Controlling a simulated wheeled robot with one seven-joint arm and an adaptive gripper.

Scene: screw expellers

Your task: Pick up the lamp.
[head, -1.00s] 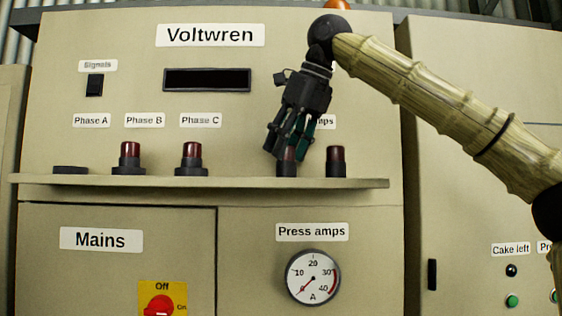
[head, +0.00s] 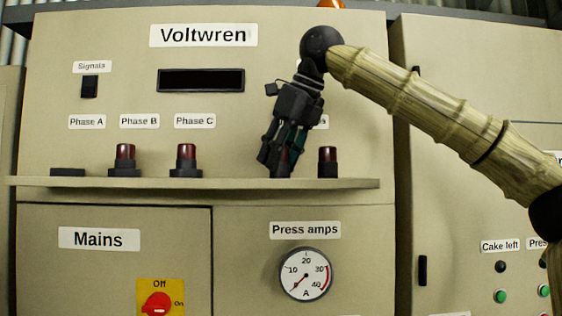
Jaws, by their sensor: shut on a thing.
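A small lamp (head: 284,157) with a dark red cap stands on the shelf of the Voltwren panel, left of another lamp. My gripper (head: 278,160) reaches down from above and is shut on this lamp. Its dark fingers hide most of the lamp and its base. I cannot see any gap between the lamp's base and the shelf.
The shelf (head: 110,184) also holds a lamp (head: 328,158) close on the right, and lamps under Phase B (head: 125,156) and Phase C (head: 186,156). A low black base (head: 68,172) under Phase A has no lamp. The panel face stands close behind.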

